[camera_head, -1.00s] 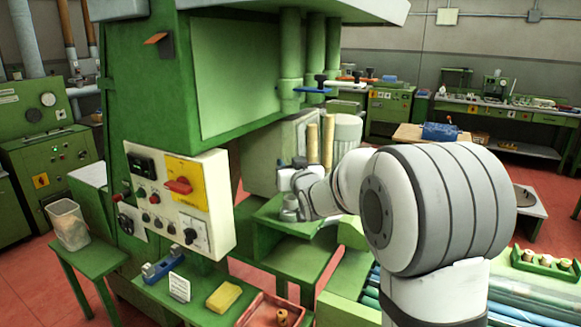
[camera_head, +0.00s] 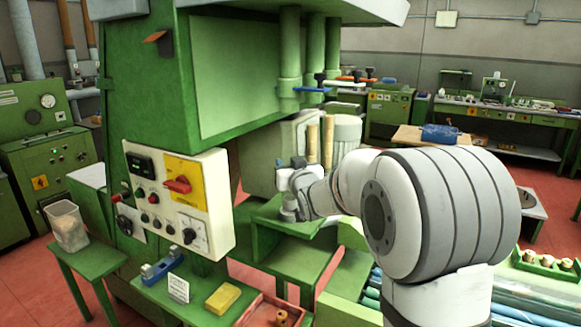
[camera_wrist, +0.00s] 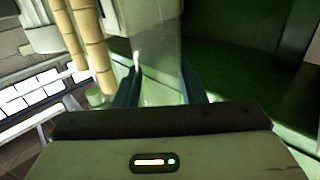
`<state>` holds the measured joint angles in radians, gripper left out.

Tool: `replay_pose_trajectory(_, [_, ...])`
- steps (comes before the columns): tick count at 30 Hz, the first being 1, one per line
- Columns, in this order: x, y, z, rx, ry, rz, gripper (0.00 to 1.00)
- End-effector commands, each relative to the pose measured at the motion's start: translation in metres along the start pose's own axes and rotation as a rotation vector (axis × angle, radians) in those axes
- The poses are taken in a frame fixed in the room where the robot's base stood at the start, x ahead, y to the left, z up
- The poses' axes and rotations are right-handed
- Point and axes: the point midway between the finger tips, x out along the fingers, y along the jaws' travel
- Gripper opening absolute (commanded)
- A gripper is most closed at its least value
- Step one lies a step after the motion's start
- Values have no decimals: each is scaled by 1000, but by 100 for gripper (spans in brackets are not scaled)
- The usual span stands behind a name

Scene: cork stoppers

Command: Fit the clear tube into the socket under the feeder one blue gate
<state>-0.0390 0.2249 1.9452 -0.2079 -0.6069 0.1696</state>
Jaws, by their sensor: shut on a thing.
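The clear tube (camera_wrist: 158,62) stands between the two fingers of my gripper (camera_wrist: 160,88) in the wrist view, and the fingers are shut on it. Its far end runs out of the top of that view. In the head view my wrist hides most of the gripper and the tube. The blue gate (camera_head: 312,89) sits at the lower end of a green feeder pipe (camera_head: 290,58), above and slightly right of my wrist. I cannot make out the socket under it.
Two tan columns (camera_head: 312,143) stand just behind my wrist; they also show left of the tube in the wrist view (camera_wrist: 97,45). A green shelf (camera_head: 270,212) lies below. The control panel (camera_head: 180,200) is to the left. A yellow block (camera_head: 222,298) lies on the front ledge.

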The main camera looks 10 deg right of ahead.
Motion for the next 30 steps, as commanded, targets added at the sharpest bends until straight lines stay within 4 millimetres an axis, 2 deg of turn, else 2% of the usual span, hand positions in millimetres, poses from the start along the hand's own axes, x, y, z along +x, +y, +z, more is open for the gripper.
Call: replay_pose_trajectory(30, [0, 1, 6, 0, 1, 1, 13])
